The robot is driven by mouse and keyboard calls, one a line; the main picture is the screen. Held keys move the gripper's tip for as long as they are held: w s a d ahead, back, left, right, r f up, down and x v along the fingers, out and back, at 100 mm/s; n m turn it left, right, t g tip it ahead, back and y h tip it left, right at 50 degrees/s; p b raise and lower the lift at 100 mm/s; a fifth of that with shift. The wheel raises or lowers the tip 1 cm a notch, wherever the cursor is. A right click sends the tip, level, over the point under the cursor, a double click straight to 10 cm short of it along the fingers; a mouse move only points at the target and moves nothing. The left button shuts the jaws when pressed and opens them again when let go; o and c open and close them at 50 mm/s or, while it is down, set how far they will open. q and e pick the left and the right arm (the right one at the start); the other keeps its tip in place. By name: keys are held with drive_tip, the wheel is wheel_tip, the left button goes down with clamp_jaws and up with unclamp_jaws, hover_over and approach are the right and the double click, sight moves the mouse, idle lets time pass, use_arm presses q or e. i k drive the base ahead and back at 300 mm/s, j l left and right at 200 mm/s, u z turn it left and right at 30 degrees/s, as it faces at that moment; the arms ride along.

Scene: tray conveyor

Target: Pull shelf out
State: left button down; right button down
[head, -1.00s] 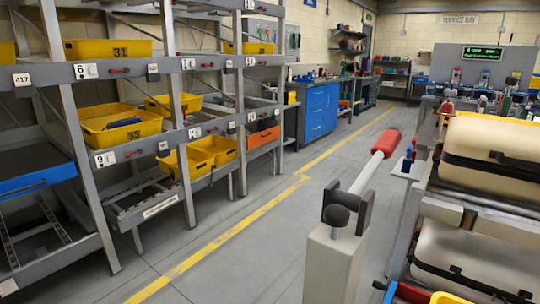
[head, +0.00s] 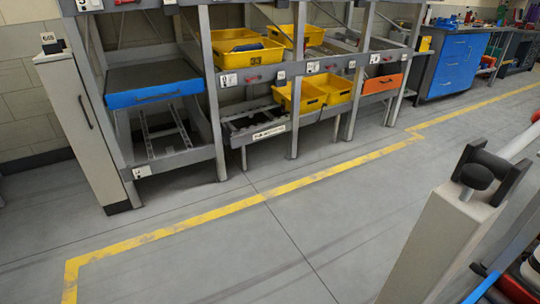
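A storage rack (head: 216,130) with several shelf levels stands along the left and middle of the head view. A dark shelf with a blue front (head: 155,95) and a dark handle sits in its left bay. Below it, an open shelf (head: 170,140) shows bare rails. To its right is a lower roller shelf (head: 262,117) with a white label. Red handles show on several shelf fronts, such as one red handle (head: 251,79). Which shelf the task means cannot be told. Neither of my grippers is in view.
Yellow bins (head: 248,52) and an orange-fronted bin (head: 381,84) sit on the rack. A tall white cabinet (head: 88,130) stands at its left end. A pale post (head: 445,235) with a dark clamp stands at right. The grey floor (head: 290,230) between is clear, with a yellow line.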

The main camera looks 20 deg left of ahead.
sight(136, 82)
drive_tip(key=u, duration=1.6)
drive_tip(key=i+u, duration=0.3)
drive_tip(key=i, duration=1.05)
